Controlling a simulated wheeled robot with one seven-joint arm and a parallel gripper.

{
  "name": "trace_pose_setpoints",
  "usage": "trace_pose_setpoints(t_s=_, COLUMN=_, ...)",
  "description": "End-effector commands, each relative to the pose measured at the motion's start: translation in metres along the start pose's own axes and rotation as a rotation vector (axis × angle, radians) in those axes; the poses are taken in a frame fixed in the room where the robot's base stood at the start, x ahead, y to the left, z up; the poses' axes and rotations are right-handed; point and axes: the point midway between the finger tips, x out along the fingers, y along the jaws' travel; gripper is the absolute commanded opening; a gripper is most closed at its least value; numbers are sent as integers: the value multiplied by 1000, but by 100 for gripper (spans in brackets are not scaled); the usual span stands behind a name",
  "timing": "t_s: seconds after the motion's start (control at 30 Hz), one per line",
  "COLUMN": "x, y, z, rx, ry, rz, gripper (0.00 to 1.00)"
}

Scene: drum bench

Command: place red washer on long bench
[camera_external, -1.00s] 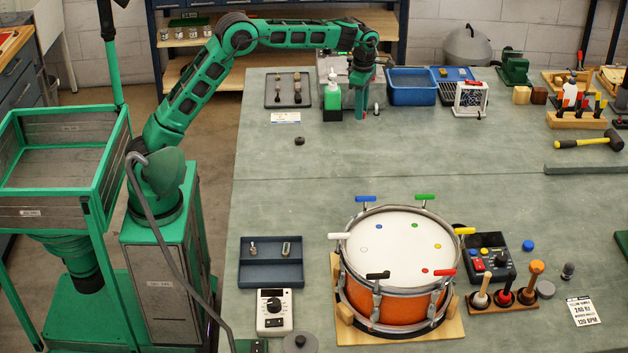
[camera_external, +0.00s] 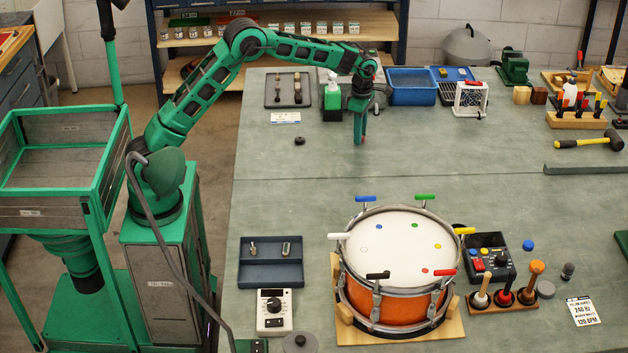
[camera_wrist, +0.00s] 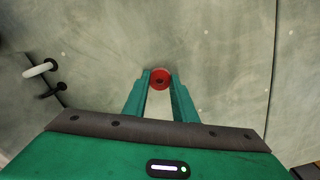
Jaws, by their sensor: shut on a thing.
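The red washer (camera_wrist: 160,80) is a small red disc with a dark hole at its centre. In the wrist view it sits between the fingertips of my gripper (camera_wrist: 160,84), which is shut on it. In the external view my gripper (camera_external: 360,141) points down over the grey-green long bench (camera_external: 300,185), behind the drum. Only a speck of red shows at its tip there. I cannot tell whether the washer touches the bench top.
A drum (camera_external: 395,265) with coloured tuning keys stands at the front. A small black disc (camera_external: 299,141) lies left of my gripper. The bench's middle is mostly clear.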

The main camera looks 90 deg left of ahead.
Motion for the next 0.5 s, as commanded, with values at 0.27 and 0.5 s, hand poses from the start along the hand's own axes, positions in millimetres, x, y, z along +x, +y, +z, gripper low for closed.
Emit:
trace_pose_setpoints(t_s=0.27, x=2, y=0, z=0, rx=0, ry=0, rz=0, gripper=44)
trace_pose_setpoints(t_s=0.5, x=2, y=0, z=0, rx=0, ry=0, rz=0, gripper=44)
